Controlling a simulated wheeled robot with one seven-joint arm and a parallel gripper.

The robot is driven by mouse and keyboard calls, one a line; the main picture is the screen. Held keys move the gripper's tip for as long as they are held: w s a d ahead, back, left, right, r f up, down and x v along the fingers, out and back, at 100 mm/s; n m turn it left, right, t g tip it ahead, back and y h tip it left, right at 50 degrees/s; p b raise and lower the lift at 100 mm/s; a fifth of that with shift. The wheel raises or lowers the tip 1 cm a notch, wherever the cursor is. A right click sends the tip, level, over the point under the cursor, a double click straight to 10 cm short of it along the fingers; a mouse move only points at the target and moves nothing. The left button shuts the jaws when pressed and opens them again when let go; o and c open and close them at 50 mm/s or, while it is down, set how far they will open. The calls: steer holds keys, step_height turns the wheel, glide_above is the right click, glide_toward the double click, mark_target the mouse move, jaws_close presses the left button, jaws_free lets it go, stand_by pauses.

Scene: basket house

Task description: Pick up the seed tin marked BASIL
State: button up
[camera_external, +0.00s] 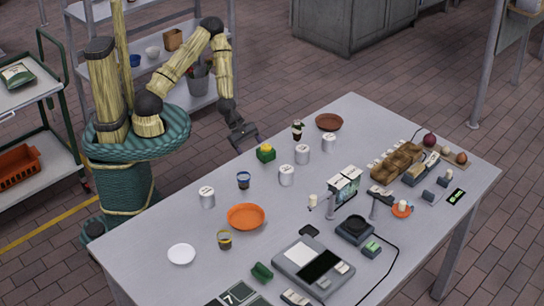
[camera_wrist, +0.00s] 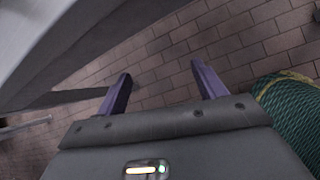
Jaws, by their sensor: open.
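Several white tins with dark lettering stand upright on the grey table: one at the left (camera_external: 207,198), one near the middle (camera_external: 286,176), one behind it (camera_external: 302,155) and a smaller one (camera_external: 329,143) further right. The lettering is too small to read, so I cannot tell which is marked BASIL. My gripper (camera_external: 243,143) is at the table's far edge, apart from all the tins. In the wrist view my gripper (camera_wrist: 160,70) is open, with two purple fingers apart and only brick floor beyond them. No tin shows there.
A scale (camera_external: 313,262) and cables lie nearer the front. A shelf rack (camera_external: 150,70) stands behind my arm.

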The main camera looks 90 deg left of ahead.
step_height(320, 180, up, 9)
steer(key=w+a+n+t+p, duration=0.2)
steer(key=w+n+p, duration=0.1)
steer(key=n+p, duration=0.35)
steer(key=w+d+r+m+t+h+b, duration=0.2)
steer(key=w+d+r+h, duration=0.2)
steer(key=d+r, duration=0.3)
steer(key=shift+d+r, duration=0.4)
steer(key=shift+r, duration=0.55)
steer(key=shift+w+d+m, duration=0.1)
steer(key=shift+m, duration=0.15)
glide_toward(308, 156)
steer(key=x, duration=0.3)
steer(key=shift+d+f+b, duration=0.15)
steer(key=shift+f+b, duration=0.05)
steer(key=shift+b, duration=0.1)
steer(key=shift+w+d, duration=0.1)
steer(key=x, duration=0.5)
steer(key=shift+w+d+f, duration=0.1)
steer(key=shift+w+d, duration=0.1)
steer(key=shift+w, duration=0.1)
steer(key=c, duration=1.1)
